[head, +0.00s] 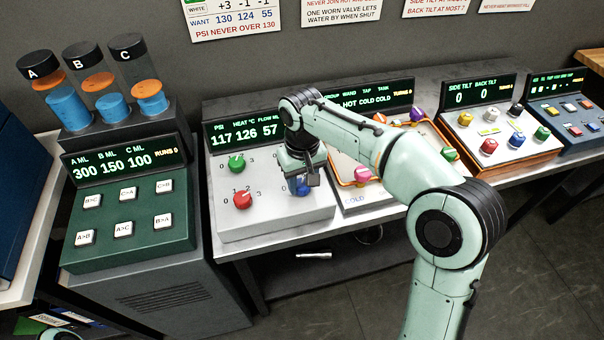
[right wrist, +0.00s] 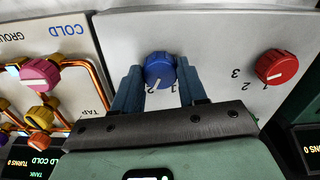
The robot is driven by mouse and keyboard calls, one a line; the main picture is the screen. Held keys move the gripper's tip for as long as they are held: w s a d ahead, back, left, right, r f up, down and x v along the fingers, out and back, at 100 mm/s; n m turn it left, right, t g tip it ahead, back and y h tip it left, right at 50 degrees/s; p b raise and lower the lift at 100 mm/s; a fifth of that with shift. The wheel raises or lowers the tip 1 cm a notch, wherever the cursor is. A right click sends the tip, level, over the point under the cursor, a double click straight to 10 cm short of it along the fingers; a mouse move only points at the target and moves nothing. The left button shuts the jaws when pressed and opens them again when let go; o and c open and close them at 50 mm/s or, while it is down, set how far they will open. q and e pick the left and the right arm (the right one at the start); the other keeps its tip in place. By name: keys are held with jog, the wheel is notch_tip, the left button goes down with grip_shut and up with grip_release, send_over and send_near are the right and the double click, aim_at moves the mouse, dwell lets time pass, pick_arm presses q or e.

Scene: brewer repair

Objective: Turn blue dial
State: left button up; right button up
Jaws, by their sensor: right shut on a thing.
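The blue dial (head: 300,187) sits on the white panel (head: 275,212), partly hidden by my right gripper (head: 303,176) in the head view. In the right wrist view the blue dial (right wrist: 160,67) is between the two fingers of my right gripper (right wrist: 160,76), which is shut on it. The dial's white pointer mark faces the gripper's palm; its exact setting is hard to read. The panel's display (head: 243,135) reads PSI 117, HEAT 126 and FLOW 57.
A red dial (head: 242,199) and a green dial (head: 236,163) are on the same panel. A panel with orange pipes and coloured knobs (head: 362,174) adjoins on the right. A green button box (head: 130,226) with three tubes stands at left.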

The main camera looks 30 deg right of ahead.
jog(key=n+p, duration=0.2)
jog(key=n, duration=0.2)
jog(key=shift+r+n, duration=0.15)
jog(key=shift+n, duration=0.15)
jog(key=n+p, duration=0.1)
jog(key=n, duration=0.3)
jog(key=shift+w+d+p, duration=0.1)
jog(key=shift+p, duration=0.25)
jog(key=n+p, duration=0.1)
jog(key=n, duration=0.4)
pick_arm(q)
jog(key=w+r+p, duration=0.1)
jog(key=w+r, duration=0.4)
jog(key=r, duration=0.3)
jog(key=shift+r+t+p, duration=0.15)
jog(key=shift+t+p, duration=0.15)
jog(key=shift+p, duration=0.05)
pick_arm(e)
jog(key=n, duration=0.4)
jog(key=shift+n, duration=0.4)
pick_arm(q)
jog(key=shift+w, duration=0.15)
pick_arm(e)
jog(key=o, duration=1.1)
jog(key=shift+c, duration=0.2)
